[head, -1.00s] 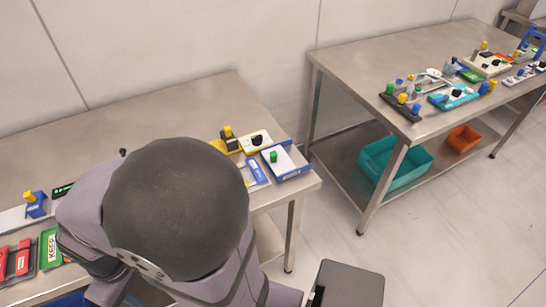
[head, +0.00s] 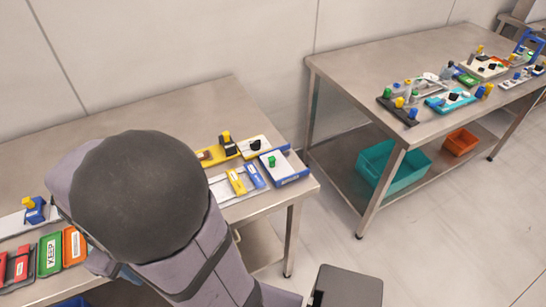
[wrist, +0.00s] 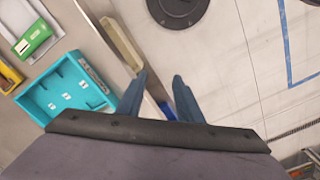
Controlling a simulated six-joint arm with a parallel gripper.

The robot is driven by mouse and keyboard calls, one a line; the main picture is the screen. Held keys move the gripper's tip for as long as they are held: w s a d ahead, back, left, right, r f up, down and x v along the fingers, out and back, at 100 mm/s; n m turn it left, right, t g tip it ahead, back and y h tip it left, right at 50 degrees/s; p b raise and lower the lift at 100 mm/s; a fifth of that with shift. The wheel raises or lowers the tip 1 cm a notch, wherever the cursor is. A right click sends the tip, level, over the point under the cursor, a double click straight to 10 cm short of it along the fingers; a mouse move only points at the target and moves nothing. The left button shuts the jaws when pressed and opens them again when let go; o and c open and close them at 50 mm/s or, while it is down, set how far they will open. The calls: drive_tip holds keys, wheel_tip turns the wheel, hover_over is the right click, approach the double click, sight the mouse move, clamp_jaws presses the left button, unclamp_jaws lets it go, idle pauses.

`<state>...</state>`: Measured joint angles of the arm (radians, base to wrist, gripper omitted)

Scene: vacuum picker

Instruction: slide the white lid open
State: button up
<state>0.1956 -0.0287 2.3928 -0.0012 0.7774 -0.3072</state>
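A blue box (head: 293,178) with a white lid (head: 284,163) and a green knob (head: 272,160) sits near the right end of the near table in the head view. The lid appears to cover the box. Behind it is another white-topped piece (head: 247,144) with a black knob. I cannot make out the white lid in the wrist view.
Yellow and blue pieces (head: 237,182) lie just left of the box. Red, green and orange pieces (head: 74,246) lie at the front left. The near table's back is clear. A teal tray (wrist: 68,90) shows in the wrist view. A second table (head: 340,68) stands right.

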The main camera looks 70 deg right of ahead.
drive_tip(key=w+d+r+n, duration=0.1)
drive_tip(key=w+d, duration=0.1)
drive_tip(key=d, duration=0.5)
drive_tip(key=w+d+r+n, duration=0.1)
drive_tip(key=d+r, duration=0.1)
drive_tip(key=d, duration=0.5)
drive_tip(key=r+n+p, duration=0.2)
drive_tip(key=n+p, duration=0.1)
drive_tip(key=n, duration=0.3)
hover_over(272, 159)
drive_tip(key=shift+w+a+f, duration=0.15)
drive_tip(key=shift+w+a, duration=0.1)
drive_tip(key=shift+w, duration=0.05)
drive_tip(key=shift+s+d, duration=0.2)
drive_tip(key=shift+s, duration=0.2)
drive_tip(key=shift+f+p, duration=0.95)
drive_tip(key=shift+f, duration=2.7)
